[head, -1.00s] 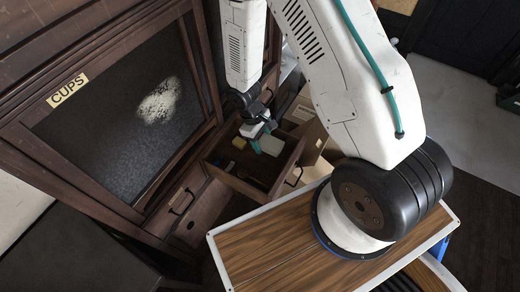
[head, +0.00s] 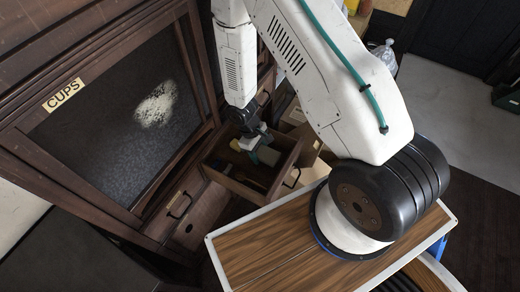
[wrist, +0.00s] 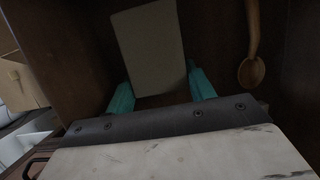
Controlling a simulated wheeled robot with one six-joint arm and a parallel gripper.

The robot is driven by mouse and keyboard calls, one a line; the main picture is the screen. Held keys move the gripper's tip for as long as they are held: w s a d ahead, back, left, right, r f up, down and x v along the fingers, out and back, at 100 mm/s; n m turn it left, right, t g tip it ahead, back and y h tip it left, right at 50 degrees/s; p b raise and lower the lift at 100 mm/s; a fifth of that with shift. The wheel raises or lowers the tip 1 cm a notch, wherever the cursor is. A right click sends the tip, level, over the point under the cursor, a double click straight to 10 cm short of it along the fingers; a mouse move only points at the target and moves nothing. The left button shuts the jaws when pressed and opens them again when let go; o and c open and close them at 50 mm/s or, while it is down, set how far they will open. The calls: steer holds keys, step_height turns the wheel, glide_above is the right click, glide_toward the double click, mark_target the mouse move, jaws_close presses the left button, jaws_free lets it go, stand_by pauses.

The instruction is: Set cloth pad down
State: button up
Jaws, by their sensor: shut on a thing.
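The cloth pad (wrist: 148,48) is a flat, pale grey-beige rectangle between the teal fingers of my gripper (wrist: 160,88) in the wrist view. My gripper is shut on it, and the pad sticks out past the fingertips. In the head view my gripper (head: 257,152) is at the open wooden drawer (head: 234,184), with the pad (head: 268,156) on its right side. The pad is over or inside the drawer. I cannot tell whether it touches the drawer floor.
A wooden spoon (wrist: 252,55) lies in the drawer, right of the pad in the wrist view. The dark cabinet marked CUPS (head: 64,95) stands left. Cardboard boxes (head: 306,140) are behind the drawer.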

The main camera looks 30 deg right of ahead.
steer(key=shift+f, duration=0.15)
steer(key=o, duration=1)
steer(key=shift+o, duration=0.2)
